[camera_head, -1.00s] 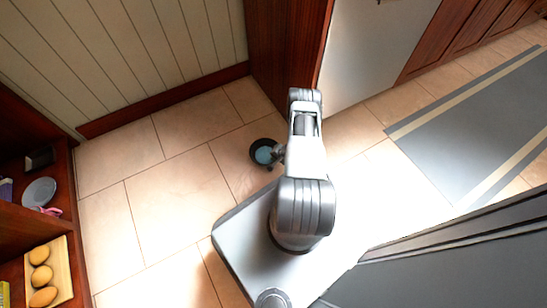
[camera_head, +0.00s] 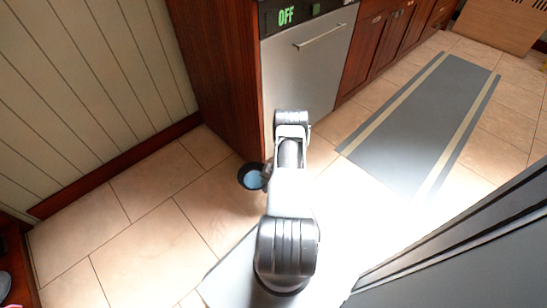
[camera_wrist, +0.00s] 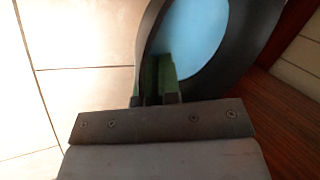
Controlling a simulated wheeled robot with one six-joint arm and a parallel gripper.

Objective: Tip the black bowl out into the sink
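The black bowl (camera_head: 243,173) is held out over the tiled floor, left of my arm in the head view. Something light blue (camera_head: 255,180) shows inside it; I cannot tell if it is contents or lining. In the wrist view the bowl (camera_wrist: 248,60) fills the upper right, with the light blue area (camera_wrist: 195,38) within its dark wall. My gripper (camera_wrist: 157,80) has its green-tipped fingers close together at the bowl's rim, shut on it. In the head view my gripper (camera_head: 266,172) is small and partly hidden by my arm. No sink is in view.
A dishwasher (camera_head: 310,65) with a green OFF display stands ahead, beside a wooden side panel (camera_head: 215,70). Wooden cabinets (camera_head: 390,40) run to the right. A grey striped mat (camera_head: 415,125) lies on the floor. A dark grey surface (camera_head: 470,245) lies at lower right. Floor at left is clear.

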